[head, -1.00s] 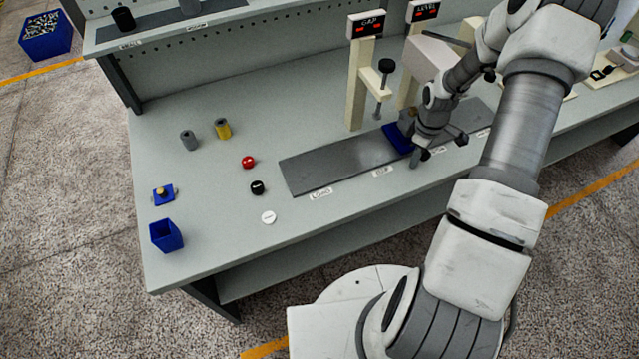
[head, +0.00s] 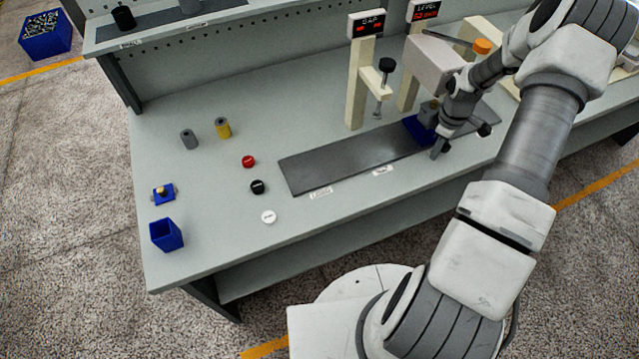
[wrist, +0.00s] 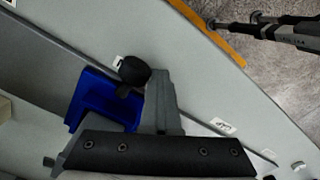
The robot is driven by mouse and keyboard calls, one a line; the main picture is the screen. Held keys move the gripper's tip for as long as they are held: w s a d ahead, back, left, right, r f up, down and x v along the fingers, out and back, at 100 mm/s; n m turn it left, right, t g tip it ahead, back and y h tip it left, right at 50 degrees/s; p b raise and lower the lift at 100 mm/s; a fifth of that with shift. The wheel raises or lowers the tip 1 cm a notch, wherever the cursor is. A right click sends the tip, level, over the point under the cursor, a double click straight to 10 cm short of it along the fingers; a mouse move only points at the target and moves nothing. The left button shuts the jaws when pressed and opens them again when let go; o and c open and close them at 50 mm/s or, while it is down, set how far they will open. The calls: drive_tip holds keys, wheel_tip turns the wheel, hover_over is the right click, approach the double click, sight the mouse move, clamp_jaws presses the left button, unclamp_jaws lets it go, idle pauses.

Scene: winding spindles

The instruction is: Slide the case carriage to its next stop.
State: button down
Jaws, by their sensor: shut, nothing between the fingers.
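The blue case carriage (head: 414,133) sits on the dark grey track (head: 340,160), right of the GAP post and close to the LEVEL station. Something grey stands on it, partly covered by my arm. In the wrist view the carriage (wrist: 88,104) shows as a blue block left of the grey finger. My gripper (head: 438,150) is shut and empty, low at the carriage's right front side. In the wrist view my gripper (wrist: 148,82) overlaps the carriage's edge; I cannot tell whether they touch.
The GAP post (head: 356,85) with a black-knobbed screw and the LEVEL station (head: 435,68) stand behind the track. Red (head: 248,161), black (head: 257,187) and white (head: 268,216) buttons, cylinders and a blue bin (head: 166,235) lie left. The track's left part is clear.

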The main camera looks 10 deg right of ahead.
sight(481, 140)
drive_tip(key=shift+w+d+b, duration=0.35)
drive_tip(key=shift+w+d, duration=0.05)
drive_tip(key=shift+d, duration=1.1)
drive_tip(key=shift+w+d+b, duration=0.3)
drive_tip(key=shift+w+d, duration=0.1)
drive_tip(key=shift+d, duration=1.05)
drive_tip(key=shift+w+d+b, duration=0.35)
drive_tip(key=shift+w+d, duration=0.05)
drive_tip(key=shift+d, duration=1.1)
drive_tip(key=shift+w+d+b, duration=0.4)
drive_tip(key=shift+d+b, duration=0.2)
drive_tip(key=shift+d, duration=0.75)
drive_tip(key=shift+w+d+b, duration=0.35)
drive_tip(key=shift+d+b, duration=0.25)
drive_tip(key=shift+d, duration=0.75)
drive_tip(key=shift+w+d+b, duration=0.4)
drive_tip(key=shift+d+b, duration=0.2)
drive_tip(key=shift+d, duration=0.75)
drive_tip(key=shift+r, duration=0.1)
drive_tip(key=shift+r, duration=0.2)
drive_tip(key=shift+s+a+r+p, duration=0.1)
drive_tip(key=shift+a+r+p, duration=0.1)
drive_tip(key=shift+r+p, duration=0.6)
drive_tip(key=shift+a+r+p, duration=0.15)
drive_tip(key=shift+r+p, duration=0.15)
drive_tip(key=shift+r, duration=1.05)
drive_tip(key=shift+s+a+r+p, duration=0.1)
drive_tip(key=shift+a+r+p, duration=0.1)
drive_tip(key=shift+r+p, duration=0.6)
